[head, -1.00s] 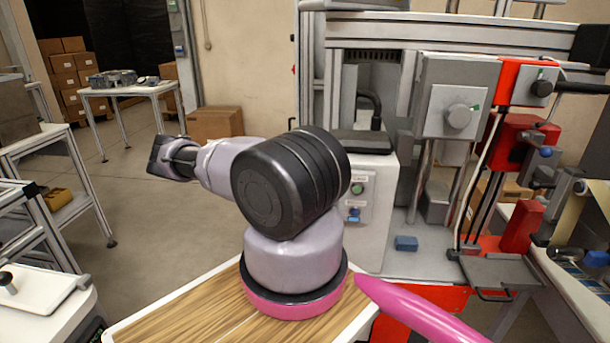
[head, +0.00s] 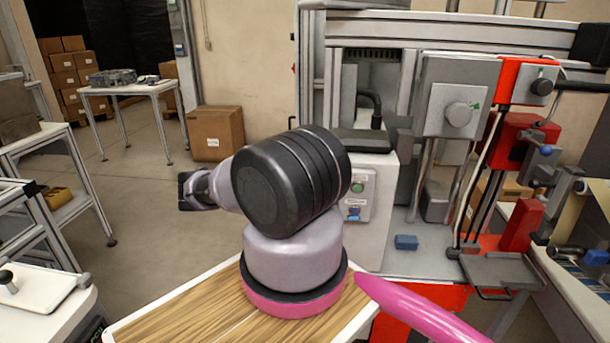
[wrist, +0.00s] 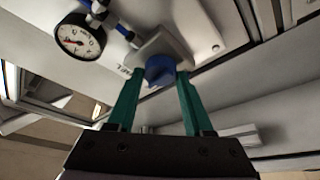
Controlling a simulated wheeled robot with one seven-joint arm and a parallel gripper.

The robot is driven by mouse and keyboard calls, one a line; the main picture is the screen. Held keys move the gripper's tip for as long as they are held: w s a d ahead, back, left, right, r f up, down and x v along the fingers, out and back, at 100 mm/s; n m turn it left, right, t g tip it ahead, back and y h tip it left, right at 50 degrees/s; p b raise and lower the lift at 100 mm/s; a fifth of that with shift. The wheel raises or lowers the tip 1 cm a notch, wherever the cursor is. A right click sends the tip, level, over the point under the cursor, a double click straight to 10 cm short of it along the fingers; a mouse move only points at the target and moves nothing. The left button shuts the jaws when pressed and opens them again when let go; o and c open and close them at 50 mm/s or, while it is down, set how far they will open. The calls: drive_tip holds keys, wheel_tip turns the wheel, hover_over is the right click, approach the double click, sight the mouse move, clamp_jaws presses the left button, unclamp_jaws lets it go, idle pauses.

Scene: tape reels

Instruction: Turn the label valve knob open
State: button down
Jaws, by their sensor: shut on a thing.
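In the wrist view, a blue knob (wrist: 160,70) sits on a pale fitting against a light grey panel. My gripper (wrist: 158,76), with two green fingers, is shut on the blue knob, one finger on each side. The fingertips partly cover the knob's sides, and I cannot tell how far it is turned. In the head view my gripper does not show, and I cannot pick out this knob for certain there.
A round pressure gauge (wrist: 80,37) with blue fittings is just left of the knob. In the head view, a grey and red machine (head: 460,70) fills the right side. A white table (head: 130,88) and a cardboard box (head: 216,133) stand behind, with open floor at left.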

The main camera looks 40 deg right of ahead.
drive_tip(key=shift+f+m+g, duration=0.15)
drive_tip(key=shift+m+g, duration=0.15)
drive_tip(key=shift+m, duration=0.6)
drive_tip(key=shift+m+g, duration=0.3)
drive_tip(key=shift+c, duration=1.4)
unclamp_jaws()
drive_tip(key=v, duration=1)
drive_tip(key=shift+w+a, duration=0.35)
